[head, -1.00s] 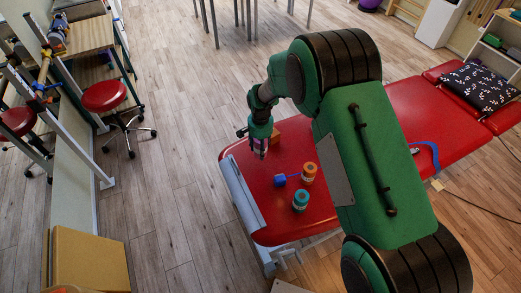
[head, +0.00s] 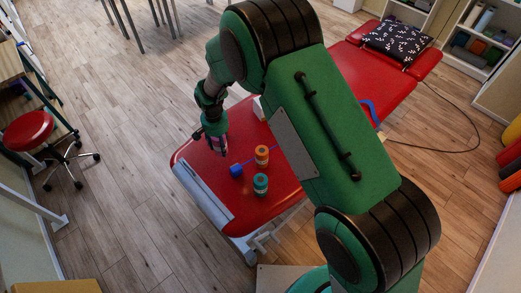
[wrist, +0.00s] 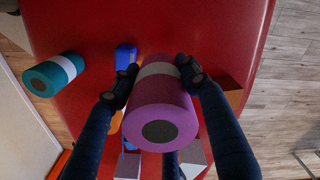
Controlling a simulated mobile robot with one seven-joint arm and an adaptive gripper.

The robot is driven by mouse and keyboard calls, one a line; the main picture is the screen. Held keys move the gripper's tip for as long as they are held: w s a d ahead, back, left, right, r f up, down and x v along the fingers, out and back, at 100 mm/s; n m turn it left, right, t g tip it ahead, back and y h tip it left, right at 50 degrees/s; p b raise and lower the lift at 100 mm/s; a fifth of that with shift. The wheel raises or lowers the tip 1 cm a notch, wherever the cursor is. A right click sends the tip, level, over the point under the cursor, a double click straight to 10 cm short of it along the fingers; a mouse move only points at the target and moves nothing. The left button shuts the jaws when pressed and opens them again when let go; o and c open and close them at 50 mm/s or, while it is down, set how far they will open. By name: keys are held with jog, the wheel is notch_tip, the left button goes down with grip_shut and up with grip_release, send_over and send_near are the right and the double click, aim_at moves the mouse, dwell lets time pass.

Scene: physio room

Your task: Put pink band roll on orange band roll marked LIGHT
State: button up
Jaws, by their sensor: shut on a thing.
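The pink band roll (wrist: 160,108), purple-pink with a pale label band, is held between the two dark fingers of my gripper (wrist: 158,80) in the wrist view. In the head view my gripper (head: 218,146) holds it at the left part of the red couch, left of the other rolls. The orange band roll (head: 262,154) stands upright on the couch, apart from my gripper; its lettering is too small to read. A patch of orange shows behind the held roll in the wrist view, mostly hidden; I cannot tell whether it is that roll.
A teal band roll (head: 261,186) stands just in front of the orange one. A blue object (head: 237,170) lies left of them. A red stool (head: 28,131) stands on the floor at far left.

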jog(key=s+d+r, duration=0.1)
jog(key=s+d, duration=0.3)
jog(key=d, duration=0.3)
jog(key=s+d+r+p, duration=0.1)
jog(key=s+d+r, duration=0.1)
jog(key=s+d, duration=0.3)
jog(key=s+d+r+p, duration=0.1)
jog(key=s+d, duration=0.3)
jog(key=d, duration=0.7)
jog(key=shift+s+r, duration=0.35)
jog(key=shift+r, duration=0.1)
jog(key=shift+w+a, duration=0.1)
jog(key=shift+w, duration=0.05)
jog(key=b, duration=0.2)
send_over(262, 150)
jog(key=shift+f, duration=0.75)
jog(key=shift+f, duration=1.75)
jog(key=shift+f, duration=0.15)
